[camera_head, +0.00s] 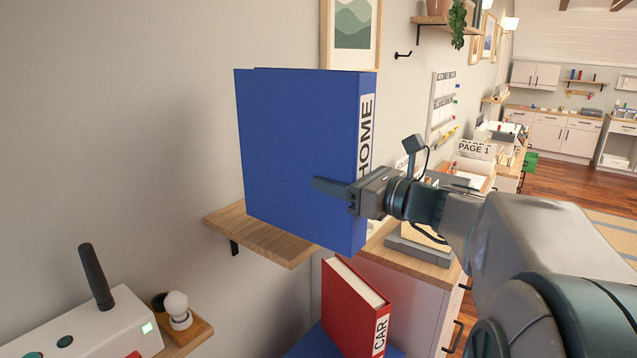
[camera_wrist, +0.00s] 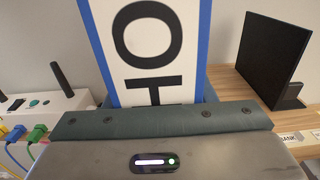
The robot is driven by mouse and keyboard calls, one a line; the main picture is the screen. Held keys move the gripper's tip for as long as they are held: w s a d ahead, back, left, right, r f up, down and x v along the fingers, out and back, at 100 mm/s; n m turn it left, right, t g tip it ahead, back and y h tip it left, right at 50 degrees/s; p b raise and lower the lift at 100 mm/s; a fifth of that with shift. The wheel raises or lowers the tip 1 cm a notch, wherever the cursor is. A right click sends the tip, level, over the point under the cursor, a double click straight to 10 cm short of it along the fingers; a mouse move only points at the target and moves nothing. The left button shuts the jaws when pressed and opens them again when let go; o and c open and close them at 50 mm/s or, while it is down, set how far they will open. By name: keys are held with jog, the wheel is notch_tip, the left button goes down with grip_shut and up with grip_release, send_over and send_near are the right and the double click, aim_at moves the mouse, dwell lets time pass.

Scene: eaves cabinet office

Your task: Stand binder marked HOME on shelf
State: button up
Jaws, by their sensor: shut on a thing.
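The blue binder (camera_head: 292,150) stands upright with its white spine label HOME (camera_head: 365,133) facing right in the head view. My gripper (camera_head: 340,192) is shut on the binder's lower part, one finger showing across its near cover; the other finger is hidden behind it. In the wrist view the binder's label (camera_wrist: 152,45) rises right in front of my gripper (camera_wrist: 165,118), showing part of the lettering. The wooden wall shelf (camera_head: 260,238) shows at the binder's lower left. The binder overlaps the shelf in the picture; I cannot tell whether its bottom touches the board.
A red binder marked CAR (camera_head: 352,305) stands below the shelf at right. A white router (camera_head: 105,325) with a black antenna and a light bulb (camera_head: 177,308) are at lower left. A framed picture (camera_head: 352,35) hangs behind. A cabinet top with trays (camera_head: 420,245) lies right.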

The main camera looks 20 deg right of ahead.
jog(key=shift+b+x, duration=0.4)
jog(key=shift+x, duration=5.05)
jog(key=shift+f+b, duration=1)
jog(key=shift+s, duration=0.1)
jog(key=o, duration=1.6)
jog(key=shift+f, duration=0.15)
jog(key=b, duration=0.4)
send_near(291, 178)
jog(key=d, duration=0.1)
jog(key=d+f, duration=0.1)
jog(key=d, duration=0.1)
jog(key=shift+w+f, duration=0.2)
jog(key=shift+w, duration=0.05)
